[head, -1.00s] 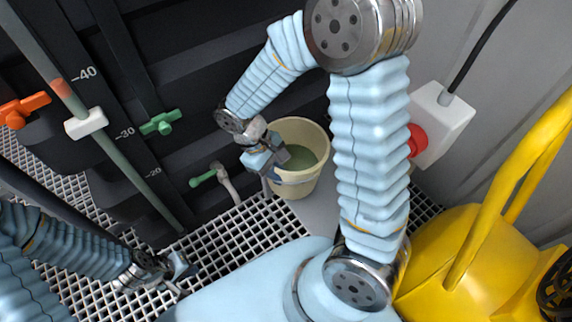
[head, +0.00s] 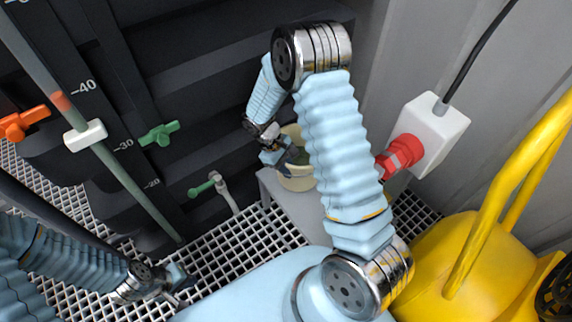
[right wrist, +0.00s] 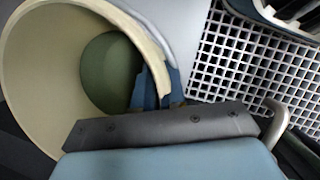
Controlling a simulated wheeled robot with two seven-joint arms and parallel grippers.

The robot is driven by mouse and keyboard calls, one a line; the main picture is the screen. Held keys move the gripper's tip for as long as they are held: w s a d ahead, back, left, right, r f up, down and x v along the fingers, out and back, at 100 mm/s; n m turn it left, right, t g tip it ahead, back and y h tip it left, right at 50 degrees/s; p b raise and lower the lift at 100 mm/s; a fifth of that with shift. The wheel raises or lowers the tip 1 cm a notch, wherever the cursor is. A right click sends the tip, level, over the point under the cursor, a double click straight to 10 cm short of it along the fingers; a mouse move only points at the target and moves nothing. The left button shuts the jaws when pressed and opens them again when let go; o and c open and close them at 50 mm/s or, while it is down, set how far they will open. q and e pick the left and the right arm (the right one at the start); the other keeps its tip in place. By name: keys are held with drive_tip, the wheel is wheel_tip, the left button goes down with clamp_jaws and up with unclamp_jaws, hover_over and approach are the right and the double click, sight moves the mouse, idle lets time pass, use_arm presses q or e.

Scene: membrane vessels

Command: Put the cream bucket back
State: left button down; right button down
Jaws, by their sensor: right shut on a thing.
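The cream bucket (head: 297,183) is in the middle of the head view, partly hidden behind my right arm, over a grey stand. Whether it touches the stand is hard to tell. My right gripper (head: 284,158) is at its left rim, shut on it. In the right wrist view the bucket (right wrist: 40,75) fills the left, with dark green liquid inside, and the right gripper's fingers (right wrist: 160,92) straddle its wall. My left gripper (head: 184,283) hangs low at the left over the grating, away from the bucket; its fingers are too small to read.
The grey stand (head: 315,215) lies beside the dark vessel wall. A green-handled tap (head: 205,187) sticks out left of the bucket. A white box with a red knob (head: 404,152) is on the right wall. A yellow machine (head: 470,250) stands at the right. Grating covers the floor.

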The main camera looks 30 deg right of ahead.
drive_tip(key=shift+f, duration=0.55)
drive_tip(key=shift+f, duration=0.15)
drive_tip(key=c, duration=1.2)
unclamp_jaws()
